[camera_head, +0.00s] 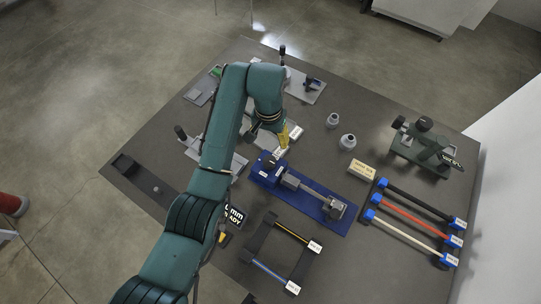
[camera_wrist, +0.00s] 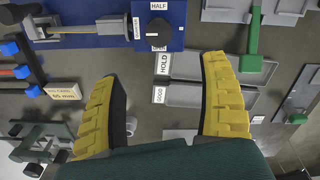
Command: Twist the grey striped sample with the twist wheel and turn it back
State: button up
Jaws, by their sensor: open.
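The twist fixture is a blue base (camera_head: 257,175) with grey clamps. Its round black twist wheel (camera_wrist: 158,28) shows at the top of the wrist view, with a HALF label above it. A thin pale strip (camera_wrist: 112,36) runs left from the wheel end; its stripes are too small to make out. I cannot tell whether it is the grey striped sample. My gripper (camera_wrist: 163,100) has yellow fingers spread wide with nothing between them. In the head view my gripper (camera_head: 284,139) hangs just behind the wheel end of the fixture, apart from it.
Trays labelled HOLD (camera_wrist: 220,68) and GOOD (camera_wrist: 185,95) lie beyond the wheel. A black rack (camera_head: 263,233) holds striped samples at the front. Black, red and pale bars (camera_head: 405,232) with blue ends lie right. A green-grey device (camera_head: 425,150) stands at the right back.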

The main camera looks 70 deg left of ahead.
aim_at(269, 160)
notch_tip(269, 160, down, 15)
jog(key=shift+d+f+b, duration=0.1)
jog(key=shift+b, duration=0.6)
jog(key=c, duration=1.2)
